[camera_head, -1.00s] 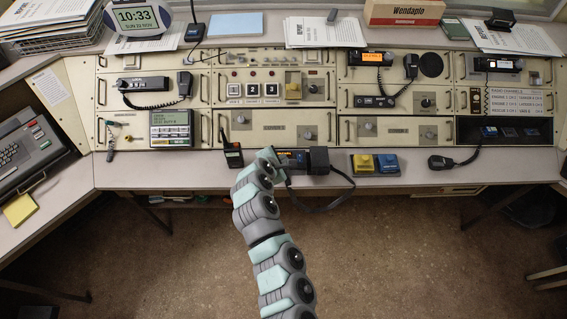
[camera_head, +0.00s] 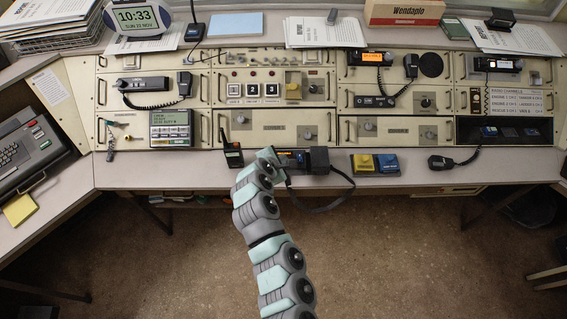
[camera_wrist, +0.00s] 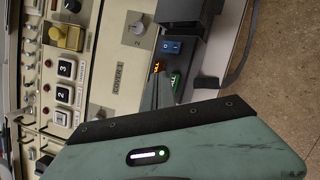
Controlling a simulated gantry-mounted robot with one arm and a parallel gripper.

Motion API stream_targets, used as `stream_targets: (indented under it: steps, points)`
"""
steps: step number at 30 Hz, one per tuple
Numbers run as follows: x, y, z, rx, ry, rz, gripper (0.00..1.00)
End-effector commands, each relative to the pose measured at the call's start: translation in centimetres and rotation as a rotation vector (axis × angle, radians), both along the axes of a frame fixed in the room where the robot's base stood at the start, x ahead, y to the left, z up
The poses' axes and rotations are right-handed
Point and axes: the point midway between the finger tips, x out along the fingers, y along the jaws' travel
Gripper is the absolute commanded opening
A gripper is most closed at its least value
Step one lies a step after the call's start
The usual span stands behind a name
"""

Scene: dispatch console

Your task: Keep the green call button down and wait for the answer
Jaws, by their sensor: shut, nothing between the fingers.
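The green call button (camera_wrist: 175,80) shows in the wrist view beside lit amber lettering (camera_wrist: 156,67) and a blue switch (camera_wrist: 172,47), on a dark unit. My gripper (camera_wrist: 160,88) is shut and empty. Its grey fingertips lie right against the left edge of the button in the picture and cover part of it. I cannot tell whether the button is pressed down. In the head view my gripper (camera_head: 274,160) is at the left end of the dark call unit (camera_head: 292,159) on the desk's front ledge; the green button is hidden there.
A black box (camera_head: 319,159) with a looping cable adjoins the unit on the right. A handheld radio (camera_head: 233,155) stands to the left. Console panels rise behind; open floor lies in front.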

Motion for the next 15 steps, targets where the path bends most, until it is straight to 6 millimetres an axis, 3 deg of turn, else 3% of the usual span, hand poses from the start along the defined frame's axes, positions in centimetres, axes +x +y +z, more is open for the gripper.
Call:
stream_targets:
  steps: [15]
  points:
    - [-0.03,-0.02,-0.90,0.000,0.001,-0.001,0.00]
